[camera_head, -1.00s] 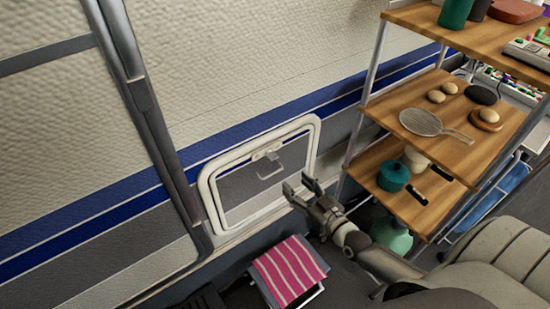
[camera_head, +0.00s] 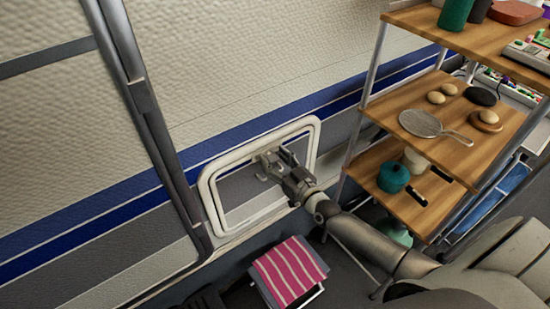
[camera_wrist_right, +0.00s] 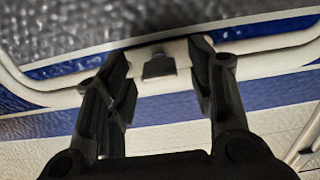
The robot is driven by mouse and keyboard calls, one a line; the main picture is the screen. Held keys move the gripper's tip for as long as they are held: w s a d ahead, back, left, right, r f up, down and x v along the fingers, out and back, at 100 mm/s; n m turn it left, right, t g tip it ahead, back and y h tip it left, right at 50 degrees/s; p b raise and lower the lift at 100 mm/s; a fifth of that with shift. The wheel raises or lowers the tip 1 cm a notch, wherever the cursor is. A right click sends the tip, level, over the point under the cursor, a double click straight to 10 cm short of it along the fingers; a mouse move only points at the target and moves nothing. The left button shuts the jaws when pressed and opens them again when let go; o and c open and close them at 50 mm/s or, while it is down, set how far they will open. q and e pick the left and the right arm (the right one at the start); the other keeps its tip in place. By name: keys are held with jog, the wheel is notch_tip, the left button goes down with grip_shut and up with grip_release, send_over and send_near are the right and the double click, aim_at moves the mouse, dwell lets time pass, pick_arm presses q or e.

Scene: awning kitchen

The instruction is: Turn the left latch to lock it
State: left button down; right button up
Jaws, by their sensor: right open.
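The hatch (camera_head: 207,192) is a white rounded frame low on the van wall. A single latch (camera_head: 262,177) sits at its upper middle, mostly hidden by my right gripper (camera_head: 277,160) in the head view. In the right wrist view, the latch (camera_wrist_right: 158,66) shows as a pale plate with a small dark tab. My right gripper (camera_wrist_right: 160,75) is open, with one finger on each side of the latch. Whether the fingers touch it I cannot tell. My left gripper is in neither view.
A stool with a pink striped cloth (camera_head: 287,270) stands below the hatch.

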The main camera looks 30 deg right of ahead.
jog(key=shift+w, duration=0.3)
jog(key=shift+c, duration=0.3)
jog(key=c, duration=1)
